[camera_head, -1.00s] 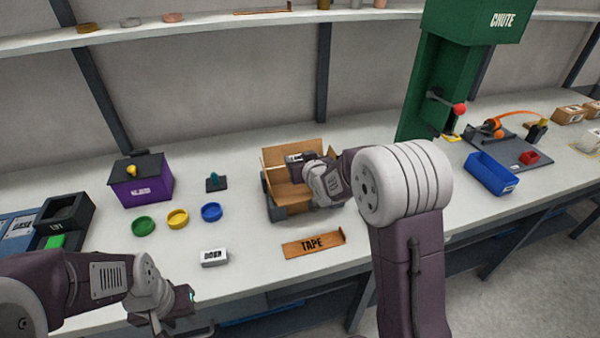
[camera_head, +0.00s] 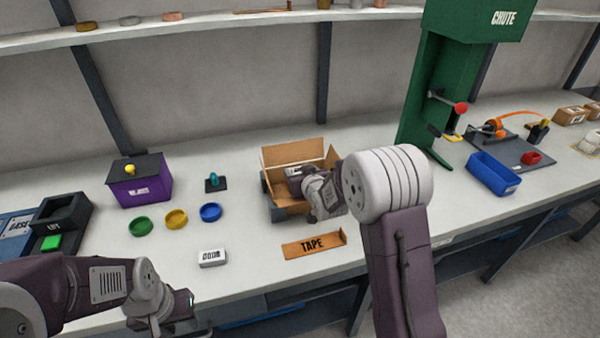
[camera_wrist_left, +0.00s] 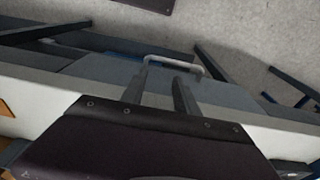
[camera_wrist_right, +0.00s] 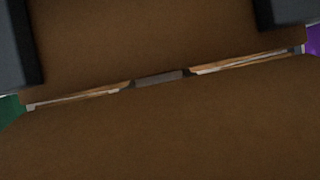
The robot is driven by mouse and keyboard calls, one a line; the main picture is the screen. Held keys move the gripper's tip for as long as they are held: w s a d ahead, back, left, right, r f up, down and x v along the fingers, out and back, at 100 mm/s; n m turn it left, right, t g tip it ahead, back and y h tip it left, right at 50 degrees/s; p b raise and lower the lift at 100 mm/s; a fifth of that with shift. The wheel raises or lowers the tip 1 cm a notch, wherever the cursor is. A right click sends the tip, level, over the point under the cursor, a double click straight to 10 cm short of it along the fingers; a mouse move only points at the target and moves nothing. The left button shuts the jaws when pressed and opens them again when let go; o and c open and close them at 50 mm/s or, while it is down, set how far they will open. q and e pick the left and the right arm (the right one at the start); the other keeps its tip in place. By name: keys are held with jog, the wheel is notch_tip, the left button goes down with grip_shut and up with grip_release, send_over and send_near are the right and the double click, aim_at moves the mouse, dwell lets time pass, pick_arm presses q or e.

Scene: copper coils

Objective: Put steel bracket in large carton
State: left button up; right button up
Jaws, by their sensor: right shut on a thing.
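The large carton (camera_head: 287,155) stands open on the bench in a dark holder, its back flap raised. My right gripper (camera_head: 296,180) reaches into the carton's opening from the right; its fingertips are hidden there. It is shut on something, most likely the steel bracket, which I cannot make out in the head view. In the right wrist view, brown cardboard (camera_wrist_right: 160,135) fills most of the picture, and a small grey piece (camera_wrist_right: 162,78) shows in a narrow slit. My left gripper (camera_head: 188,312) is open and empty at the front bench edge; its two fingers (camera_wrist_left: 162,92) stand apart.
An orange TAPE plate (camera_head: 314,244) and a small white counter box (camera_head: 212,258) lie in front of the carton. Green, yellow and blue dishes (camera_head: 211,212) and a purple box (camera_head: 140,190) stand left. A green chute (camera_head: 425,110) and blue bin (camera_head: 493,175) stand right.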

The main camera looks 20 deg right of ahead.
jog(key=shift+s+f, duration=0.1)
jog(key=shift+f, duration=0.15)
jog(key=shift+r, duration=0.1)
jog(key=o, duration=1.3)
jog(key=shift+o, duration=0.2)
jog(key=shift+r+p, duration=0.4)
jog(key=shift+p, duration=0.1)
jog(key=shift+s+r, duration=0.15)
jog(key=shift+r, duration=0.2)
jog(key=v, duration=1.1)
jog(key=shift+s, duration=0.25)
